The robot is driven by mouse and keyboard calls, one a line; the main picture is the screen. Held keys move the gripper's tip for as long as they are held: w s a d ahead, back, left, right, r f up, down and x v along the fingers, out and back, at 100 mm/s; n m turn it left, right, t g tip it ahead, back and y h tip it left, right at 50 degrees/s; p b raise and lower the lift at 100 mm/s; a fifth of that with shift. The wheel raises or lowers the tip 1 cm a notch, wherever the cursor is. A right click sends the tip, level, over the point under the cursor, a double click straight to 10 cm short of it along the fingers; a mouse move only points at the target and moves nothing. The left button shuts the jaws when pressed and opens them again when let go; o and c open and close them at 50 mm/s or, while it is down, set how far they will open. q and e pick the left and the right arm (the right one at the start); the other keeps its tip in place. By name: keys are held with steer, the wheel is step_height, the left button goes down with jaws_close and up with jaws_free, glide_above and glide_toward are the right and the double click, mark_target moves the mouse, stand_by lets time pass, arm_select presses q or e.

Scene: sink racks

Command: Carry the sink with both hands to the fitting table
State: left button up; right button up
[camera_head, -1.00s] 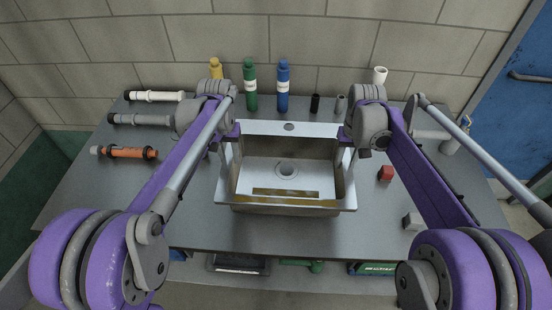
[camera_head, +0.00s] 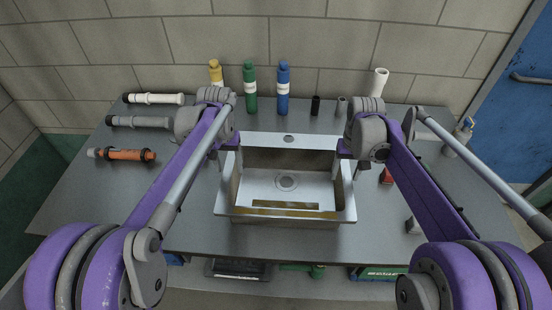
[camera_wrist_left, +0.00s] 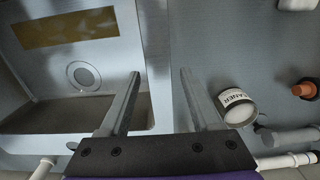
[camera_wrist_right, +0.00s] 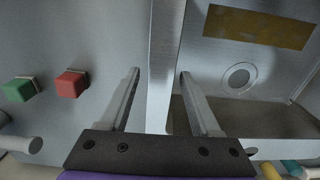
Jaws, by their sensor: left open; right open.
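The steel sink (camera_head: 246,213) sits basin up on a grey table (camera_head: 190,228); its drain and a brownish strip show inside. My left gripper (camera_head: 229,158) is open at the sink's left rim. In the left wrist view its fingers (camera_wrist_left: 160,85) stand either side of the rim (camera_wrist_left: 156,50), one over the basin and one outside. My right gripper (camera_head: 349,160) is open at the right rim. In the right wrist view its fingers (camera_wrist_right: 160,85) likewise straddle the rim (camera_wrist_right: 163,45). Contact with the rim cannot be told.
Yellow (camera_head: 216,74), green (camera_head: 250,88) and blue (camera_head: 283,88) bottles stand behind the sink by the wall. Pipes (camera_head: 153,98) lie at the left, one orange (camera_head: 125,155). A red block (camera_head: 386,177) lies right of the sink. Items sit on a shelf below.

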steer(key=shift+r, duration=0.15)
arm_select(q)
step_height(320, 180, up, 11)
steer(key=shift+f, duration=0.15)
arm_select(e)
step_height(320, 180, up, 12)
stand_by(0.5)
steer(key=shift+s, duration=0.1)
